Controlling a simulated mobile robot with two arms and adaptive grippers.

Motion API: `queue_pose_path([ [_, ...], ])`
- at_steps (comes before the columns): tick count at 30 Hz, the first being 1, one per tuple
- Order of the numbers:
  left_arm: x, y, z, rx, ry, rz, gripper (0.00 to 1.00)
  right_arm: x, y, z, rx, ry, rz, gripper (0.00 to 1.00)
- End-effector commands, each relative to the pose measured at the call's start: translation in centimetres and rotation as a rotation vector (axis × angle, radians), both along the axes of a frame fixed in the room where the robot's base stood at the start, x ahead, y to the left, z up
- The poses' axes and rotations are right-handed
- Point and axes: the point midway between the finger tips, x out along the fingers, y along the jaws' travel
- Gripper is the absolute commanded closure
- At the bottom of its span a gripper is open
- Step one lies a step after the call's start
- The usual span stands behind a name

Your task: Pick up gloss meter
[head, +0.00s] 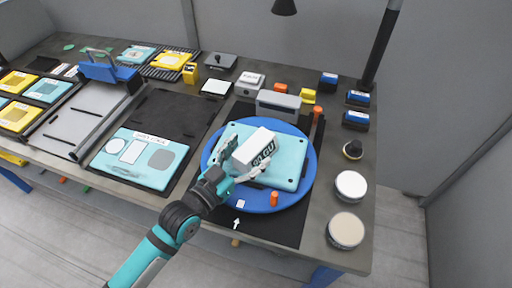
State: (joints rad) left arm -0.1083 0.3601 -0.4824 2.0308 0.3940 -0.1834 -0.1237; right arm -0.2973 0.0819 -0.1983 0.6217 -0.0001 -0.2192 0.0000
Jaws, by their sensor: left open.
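The gloss meter (255,148) is a white and grey box with a dark display reading "90 GU" on its front. It sits tilted in the picture on a light teal panel (292,149), which lies on a round blue turntable (217,158). My left gripper (246,165) is at the meter's near left side. Its fingers are open, one at the left of the meter and one along its lower front. I cannot tell whether they touch it. My right gripper is not in view.
A grey box (278,105) stands just behind the turntable. An orange peg (274,199) stands at its near edge. Round tins (346,230) and a lamp post (380,45) are at the right. A teal sample board (128,177) lies at the left.

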Motion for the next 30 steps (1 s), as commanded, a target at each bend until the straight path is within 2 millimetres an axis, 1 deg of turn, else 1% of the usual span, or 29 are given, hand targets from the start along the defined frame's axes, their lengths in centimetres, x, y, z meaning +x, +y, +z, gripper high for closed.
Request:
queue_pose_path([
  [6,0.10,-0.07,-0.10,0.001,0.001,0.000,0.21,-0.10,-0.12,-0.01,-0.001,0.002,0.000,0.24],
  [7,0.09,-0.06,-0.10,0.001,0.001,0.000,0.23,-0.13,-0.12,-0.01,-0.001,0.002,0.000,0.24],
  [24,0.07,-0.04,-0.09,0.001,0.001,0.000,0.98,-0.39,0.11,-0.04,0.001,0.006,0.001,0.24],
  [25,0.09,-0.04,0.08,-0.001,-0.003,0.000,1.00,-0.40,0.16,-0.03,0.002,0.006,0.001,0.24],
  [30,0.09,-0.04,0.09,-0.001,-0.003,0.000,1.00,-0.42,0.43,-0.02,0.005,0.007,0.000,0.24],
])
